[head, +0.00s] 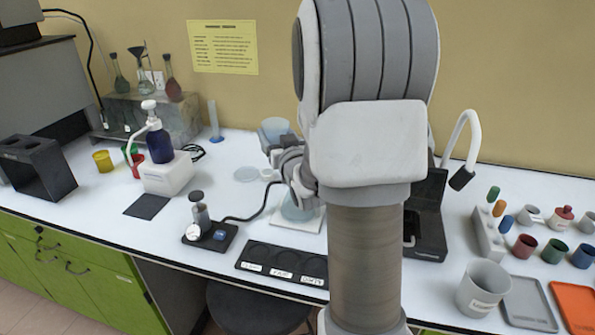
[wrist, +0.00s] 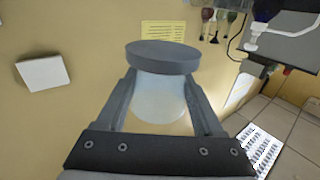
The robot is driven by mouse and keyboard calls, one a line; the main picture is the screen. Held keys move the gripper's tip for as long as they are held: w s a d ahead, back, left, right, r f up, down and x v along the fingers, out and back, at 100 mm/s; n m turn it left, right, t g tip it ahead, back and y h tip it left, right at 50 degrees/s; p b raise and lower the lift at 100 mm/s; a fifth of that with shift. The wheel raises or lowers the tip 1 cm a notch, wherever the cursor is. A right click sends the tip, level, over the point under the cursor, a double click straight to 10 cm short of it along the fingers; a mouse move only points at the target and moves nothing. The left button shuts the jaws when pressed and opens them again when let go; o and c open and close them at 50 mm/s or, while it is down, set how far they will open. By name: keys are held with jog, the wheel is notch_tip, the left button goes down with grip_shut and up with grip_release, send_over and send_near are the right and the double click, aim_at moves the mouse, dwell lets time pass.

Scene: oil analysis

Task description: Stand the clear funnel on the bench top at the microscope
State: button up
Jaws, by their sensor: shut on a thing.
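My gripper (head: 286,160) is raised above the bench in the middle of the head view, partly hidden behind my arm. The funnel's lower part is hidden. A black instrument (head: 429,215), possibly the microscope, stands right of my arm, which covers much of it.
The white bench top (head: 95,208) has a black tray with three round wells (head: 283,262) at its front edge. A clear round vessel on a white plate (head: 297,222) stands below my gripper. A white pump-bottle stand (head: 167,173) is left; a grey beaker (head: 483,287) and several cups are right.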

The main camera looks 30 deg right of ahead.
jog(key=s+d+r+m+g+h+b, duration=0.1)
jog(key=s+d+r+m+h, duration=0.1)
jog(key=s+d, duration=0.7)
jog(key=d+r+h, duration=0.1)
jog(key=d+r, duration=0.1)
jog(key=d, duration=0.2)
jog(key=shift+s+d+g+h, duration=0.15)
jog(key=shift+s+g+h, duration=0.15)
jog(key=shift+s+h, duration=0.1)
jog(key=w+a+f, duration=0.2)
jog(key=w, duration=0.1)
jog(key=w+a+f, duration=0.2)
jog(key=w+a, duration=0.1)
jog(key=w+a+f+b, duration=0.1)
jog(key=w+a+f, duration=0.1)
jog(key=w+f, duration=0.1)
jog(key=shift+a, duration=0.4)
jog(key=shift+s+f+b, duration=0.1)
jog(key=shift+f+b, duration=0.4)
jog(key=shift+f, duration=1.3)
jog(key=shift+f+b, duration=0.25)
jog(key=shift+b, duration=0.1)
jog(key=o, duration=1.4)
jog(key=shift+c, duration=0.2)
jog(key=shift+r+p, duration=0.2)
jog(key=shift+p, duration=0.6)
